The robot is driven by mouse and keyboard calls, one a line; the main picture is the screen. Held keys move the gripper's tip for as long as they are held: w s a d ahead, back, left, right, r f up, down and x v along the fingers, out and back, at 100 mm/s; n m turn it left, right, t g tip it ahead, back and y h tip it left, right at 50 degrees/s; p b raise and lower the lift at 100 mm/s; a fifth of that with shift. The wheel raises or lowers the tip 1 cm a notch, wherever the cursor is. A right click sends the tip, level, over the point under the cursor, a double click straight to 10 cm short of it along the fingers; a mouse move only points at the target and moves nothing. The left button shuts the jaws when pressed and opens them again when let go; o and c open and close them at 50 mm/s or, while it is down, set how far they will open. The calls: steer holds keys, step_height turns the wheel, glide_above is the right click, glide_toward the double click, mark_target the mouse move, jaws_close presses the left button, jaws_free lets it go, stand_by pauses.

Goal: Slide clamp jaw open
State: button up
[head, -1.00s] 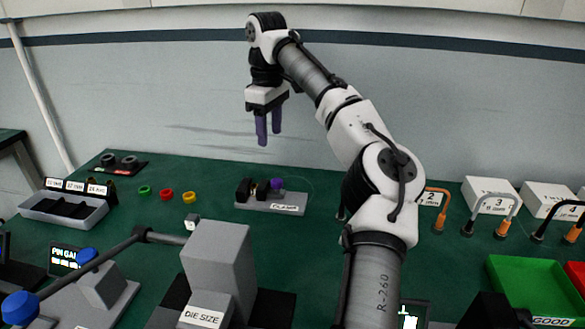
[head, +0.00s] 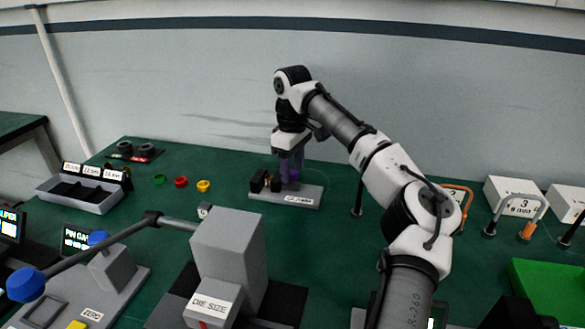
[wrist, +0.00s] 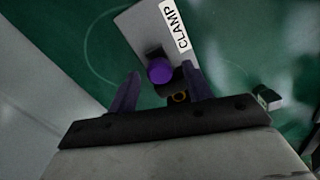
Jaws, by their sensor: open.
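The clamp (head: 287,195) is a grey plate with a "CLAMP" label, dark jaw blocks and a purple knob, near the back middle of the green table. In the wrist view the grey clamp plate (wrist: 134,32) lies ahead, with the round purple knob (wrist: 160,71) between my fingers. A brass-coloured ring (wrist: 180,97) shows beside the dark blocks. My gripper (head: 291,168) is down over the clamp's knob end. Its purple fingers (wrist: 162,90) are open, one on each side of the knob. I cannot tell whether either finger touches it. My gripper partly hides the knob in the head view.
Green, red and yellow rings (head: 181,182) lie left of the clamp. A grey tray (head: 82,197) with labelled slots is farther left. The grey die-size press (head: 226,250) stands in front. Labelled white boxes (head: 515,196) and hooked cables are at right.

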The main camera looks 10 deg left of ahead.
steer(key=shift+f, duration=0.25)
jaws_close()
steer(key=shift+d+p, duration=0.65)
steer(key=shift+d, duration=1.4)
jaws_free()
steer(key=shift+d, duration=0.15)
steer(key=shift+r, duration=0.1)
